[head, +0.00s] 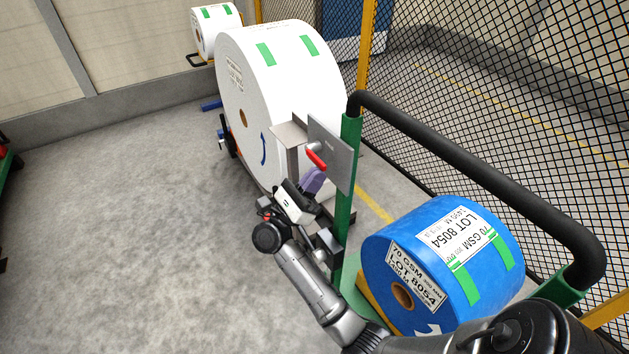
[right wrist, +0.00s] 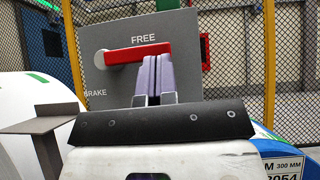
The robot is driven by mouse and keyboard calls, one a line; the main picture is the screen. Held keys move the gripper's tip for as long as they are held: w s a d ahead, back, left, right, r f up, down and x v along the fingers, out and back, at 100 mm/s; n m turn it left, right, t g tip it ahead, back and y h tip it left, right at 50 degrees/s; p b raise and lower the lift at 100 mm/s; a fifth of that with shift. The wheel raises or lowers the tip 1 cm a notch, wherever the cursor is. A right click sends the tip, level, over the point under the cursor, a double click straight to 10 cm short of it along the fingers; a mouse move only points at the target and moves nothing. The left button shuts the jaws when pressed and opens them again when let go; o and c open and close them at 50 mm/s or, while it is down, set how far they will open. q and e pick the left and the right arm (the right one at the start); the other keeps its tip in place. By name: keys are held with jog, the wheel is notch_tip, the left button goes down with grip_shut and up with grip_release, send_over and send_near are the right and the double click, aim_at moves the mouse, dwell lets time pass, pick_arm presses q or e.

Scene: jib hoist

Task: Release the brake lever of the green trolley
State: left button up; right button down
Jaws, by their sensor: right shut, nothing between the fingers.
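The green trolley (head: 346,190) has a green post, a black push handle and a grey brake plate (head: 343,160) on the post. The red brake lever (head: 316,158) also shows in the right wrist view (right wrist: 128,53). There it lies nearly level, pointing right from its pivot, just under the word FREE; BRAKE is printed lower left. My right gripper (head: 313,178) is shut and empty. Its purple fingertips (right wrist: 153,60) overlap the lever's right end in the right wrist view; I cannot tell whether they touch it. My left gripper is not in view.
A blue roll (head: 445,250) rests on the green trolley. A big white roll (head: 280,90) stands behind the plate, with a smaller one (head: 215,25) farther back. A mesh fence (head: 480,100) runs along the right. The floor (head: 110,220) at left is clear.

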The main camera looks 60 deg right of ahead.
jog(key=s+d+f+b+v, duration=0.1)
jog(key=f+v, duration=0.1)
jog(key=v, duration=1.1)
jog(key=shift+d, duration=0.45)
jog(key=shift+r, duration=0.15)
